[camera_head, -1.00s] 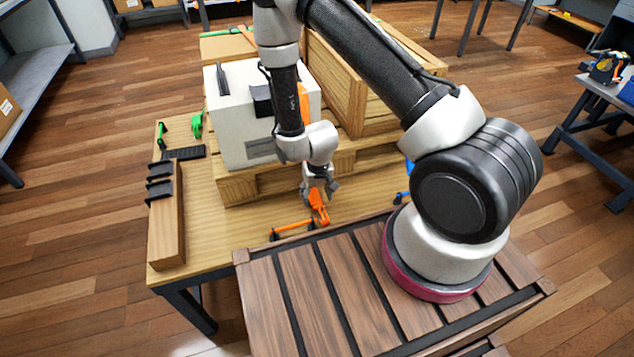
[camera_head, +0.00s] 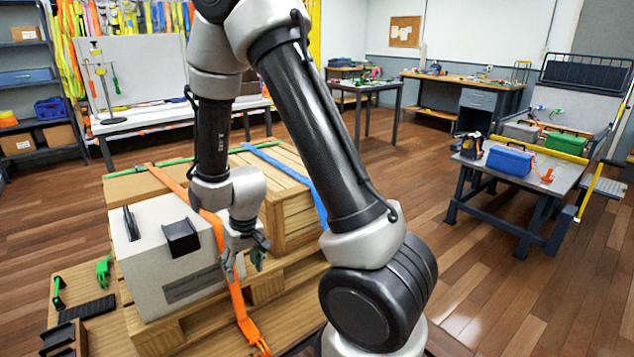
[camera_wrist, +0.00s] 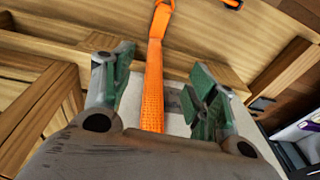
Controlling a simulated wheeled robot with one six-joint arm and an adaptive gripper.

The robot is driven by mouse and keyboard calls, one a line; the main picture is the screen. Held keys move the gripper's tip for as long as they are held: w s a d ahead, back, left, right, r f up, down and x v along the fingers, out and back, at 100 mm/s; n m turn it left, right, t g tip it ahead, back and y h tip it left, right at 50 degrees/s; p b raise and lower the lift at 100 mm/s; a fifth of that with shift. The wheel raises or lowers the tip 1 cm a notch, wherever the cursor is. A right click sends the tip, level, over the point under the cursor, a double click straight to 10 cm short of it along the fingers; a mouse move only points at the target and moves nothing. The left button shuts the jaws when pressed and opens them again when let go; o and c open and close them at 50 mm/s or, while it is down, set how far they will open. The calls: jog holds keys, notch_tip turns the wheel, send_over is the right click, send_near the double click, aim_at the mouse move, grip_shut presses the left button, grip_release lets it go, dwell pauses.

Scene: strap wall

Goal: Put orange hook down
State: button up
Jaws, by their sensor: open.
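The orange hook (camera_head: 258,345) is at the lower end of the orange strap (camera_head: 240,310), low at the front of the pallet and partly cut off by the frame edge. The strap runs over the white box (camera_head: 150,262) and down its front. My gripper (camera_head: 244,258) is open and empty in front of the box, above the hook. In the wrist view its green-padded fingers (camera_wrist: 160,80) stand apart on both sides of the orange strap (camera_wrist: 153,85), without a visible grip on it. The strap's metal-ended fitting (camera_wrist: 165,4) shows at the top edge there.
A wooden crate (camera_head: 285,222) with a blue strap (camera_head: 300,178) stands behind on the pallet (camera_head: 190,330). Black corner protectors (camera_head: 180,238) sit on the white box. A green ratchet (camera_head: 103,270) lies at left. A side table (camera_head: 530,185) with a blue toolbox stands right, across clear floor.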

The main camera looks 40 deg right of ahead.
notch_tip(320, 180, up, 10)
jog(key=s+d+r, duration=0.1)
jog(key=d, duration=0.1)
jog(key=s+d+r+t, duration=0.1)
jog(key=s+d+r, duration=0.3)
jog(key=s+r, duration=0.5)
jog(key=s+d+r+t, duration=0.1)
jog(key=s+d+r, duration=0.4)
jog(key=s+r, duration=0.3)
jog(key=shift+s+r+h, duration=0.4)
jog(key=shift+r, duration=0.15)
